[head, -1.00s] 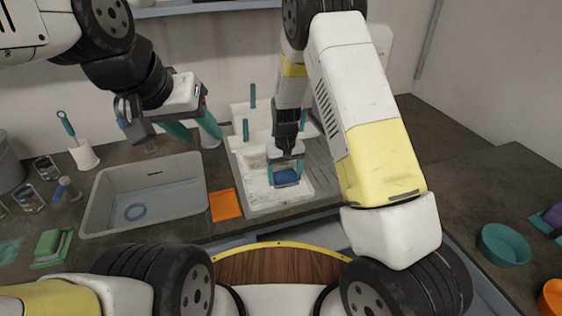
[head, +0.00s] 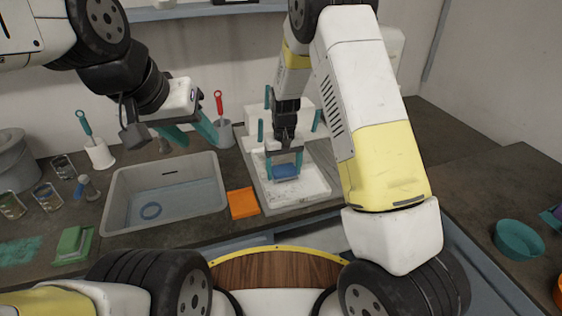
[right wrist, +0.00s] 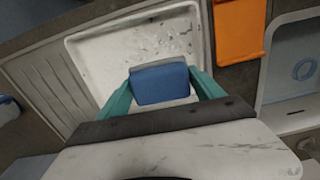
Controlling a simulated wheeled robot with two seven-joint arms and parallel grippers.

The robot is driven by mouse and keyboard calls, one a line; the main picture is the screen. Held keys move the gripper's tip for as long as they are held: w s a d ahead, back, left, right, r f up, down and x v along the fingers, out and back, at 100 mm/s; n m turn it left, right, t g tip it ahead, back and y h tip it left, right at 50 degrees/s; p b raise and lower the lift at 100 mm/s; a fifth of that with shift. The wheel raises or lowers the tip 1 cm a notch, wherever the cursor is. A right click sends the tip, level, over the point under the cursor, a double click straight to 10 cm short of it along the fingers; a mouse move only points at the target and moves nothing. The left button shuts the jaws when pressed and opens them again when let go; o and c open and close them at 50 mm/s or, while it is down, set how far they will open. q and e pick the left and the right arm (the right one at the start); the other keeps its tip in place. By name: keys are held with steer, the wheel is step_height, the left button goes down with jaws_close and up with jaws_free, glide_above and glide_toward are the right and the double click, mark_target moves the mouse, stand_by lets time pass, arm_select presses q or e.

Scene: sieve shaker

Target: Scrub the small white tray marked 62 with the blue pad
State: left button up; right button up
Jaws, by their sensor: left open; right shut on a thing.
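My right gripper (head: 284,166) is shut on the blue pad (head: 286,171). In the right wrist view the pad (right wrist: 160,84) sits between the teal fingers. The white tray (head: 312,186) lies under the pad on the counter near the sink. Its white floor (right wrist: 108,50) carries scattered grey flecks in the right wrist view. The pad is low over the tray and seems to touch it, but contact is hard to tell. No number can be read on the tray. My left gripper (head: 198,141) is open and empty above the back of the grey basin.
The grey basin (head: 115,205) with a blue ring (head: 150,211) stands left of the tray. An orange cloth (head: 243,203) lies between them. Brush holders, glass beakers and a green sponge (head: 73,241) stand farther left. A teal bowl (head: 518,239) is at far right.

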steer(key=shift+d+r, duration=0.1)
steer(key=shift+r, duration=2.15)
